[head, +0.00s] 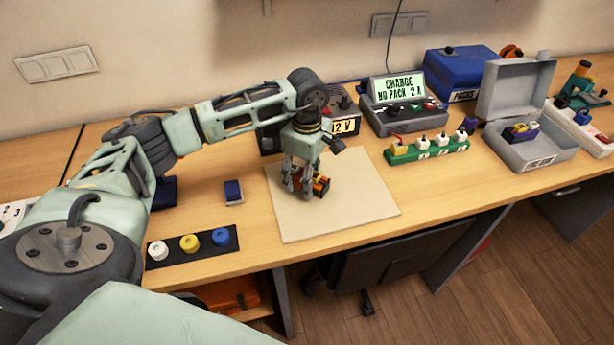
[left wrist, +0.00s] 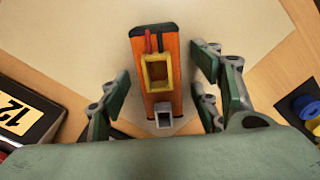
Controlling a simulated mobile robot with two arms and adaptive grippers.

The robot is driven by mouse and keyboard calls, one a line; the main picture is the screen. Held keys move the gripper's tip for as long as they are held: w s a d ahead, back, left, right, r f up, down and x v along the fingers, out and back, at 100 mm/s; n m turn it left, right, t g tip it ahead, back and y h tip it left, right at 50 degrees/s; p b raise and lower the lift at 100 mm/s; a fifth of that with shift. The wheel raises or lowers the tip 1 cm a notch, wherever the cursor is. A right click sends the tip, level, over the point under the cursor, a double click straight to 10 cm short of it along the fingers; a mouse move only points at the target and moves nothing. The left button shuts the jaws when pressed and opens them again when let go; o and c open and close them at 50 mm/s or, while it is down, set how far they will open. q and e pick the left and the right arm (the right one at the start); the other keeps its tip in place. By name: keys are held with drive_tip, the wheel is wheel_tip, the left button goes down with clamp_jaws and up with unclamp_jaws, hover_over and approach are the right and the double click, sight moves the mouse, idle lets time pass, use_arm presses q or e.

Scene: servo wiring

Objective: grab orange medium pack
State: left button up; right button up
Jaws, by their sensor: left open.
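The orange pack (head: 321,187) lies on the pale mat (head: 353,209). In the left wrist view the orange pack (left wrist: 158,106) has dark ends, a yellow connector, a small grey connector and a red and a black lead. My left gripper (head: 303,190) is over the pack, pointing down. The gripper hides part of the pack in the head view. My right gripper is not in view.
A charger (head: 398,103) reading "CHARGE NO PACK 2 A" stands behind the mat. A green connector strip (head: 428,150) and an open grey case (head: 533,155) are to the right. A black strip with white, yellow and blue caps (head: 200,246) lies front left.

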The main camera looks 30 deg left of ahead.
use_arm(q)
drive_tip(key=shift+c, duration=0.5)
drive_tip(key=c, duration=1.1)
clamp_jaws()
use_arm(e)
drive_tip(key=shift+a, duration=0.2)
